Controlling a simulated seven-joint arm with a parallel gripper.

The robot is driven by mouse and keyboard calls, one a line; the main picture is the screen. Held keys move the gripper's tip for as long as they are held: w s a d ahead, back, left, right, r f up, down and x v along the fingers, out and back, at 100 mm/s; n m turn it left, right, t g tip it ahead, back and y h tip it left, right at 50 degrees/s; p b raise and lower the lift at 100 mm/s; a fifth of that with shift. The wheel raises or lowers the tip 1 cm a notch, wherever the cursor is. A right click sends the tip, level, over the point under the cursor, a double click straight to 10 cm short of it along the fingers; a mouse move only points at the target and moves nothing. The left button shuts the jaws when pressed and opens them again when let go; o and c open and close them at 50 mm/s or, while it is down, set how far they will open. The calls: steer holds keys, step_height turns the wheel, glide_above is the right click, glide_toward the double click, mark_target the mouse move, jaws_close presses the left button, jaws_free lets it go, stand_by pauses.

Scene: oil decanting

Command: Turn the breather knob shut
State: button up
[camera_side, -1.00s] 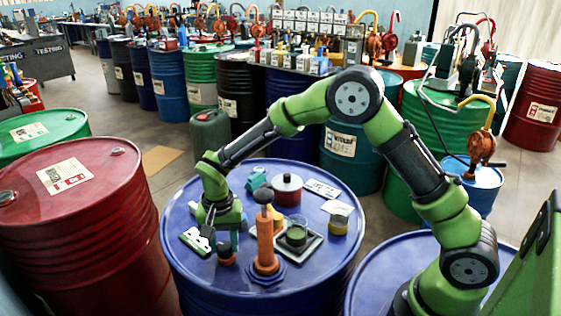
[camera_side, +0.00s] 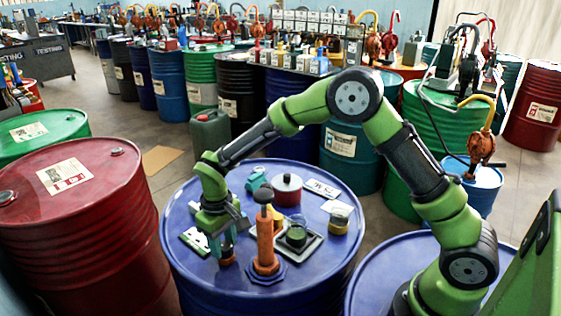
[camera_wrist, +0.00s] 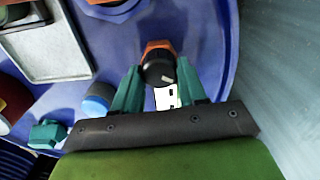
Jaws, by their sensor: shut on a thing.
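The breather knob (camera_wrist: 157,68) is round and black with a pale pointer line, above an orange base (camera_wrist: 158,46). In the wrist view my gripper (camera_wrist: 159,72) has its two teal fingers on either side of the knob, shut on it. In the side view my gripper (camera_side: 224,250) points down over the knob's place on the blue drum top (camera_side: 200,272), left of the orange pump (camera_side: 265,240).
A tray with a green-filled cup (camera_side: 296,236) stands right of the pump. A green-and-white item (camera_side: 195,241) lies left of my gripper. The drum's front area is bare.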

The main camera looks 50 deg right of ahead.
mark_target(223, 244)
steer(key=shift+n, duration=0.6)
steer(key=o, duration=1.1)
steer(key=shift+c, duration=0.2)
step_height(223, 244, up, 17)
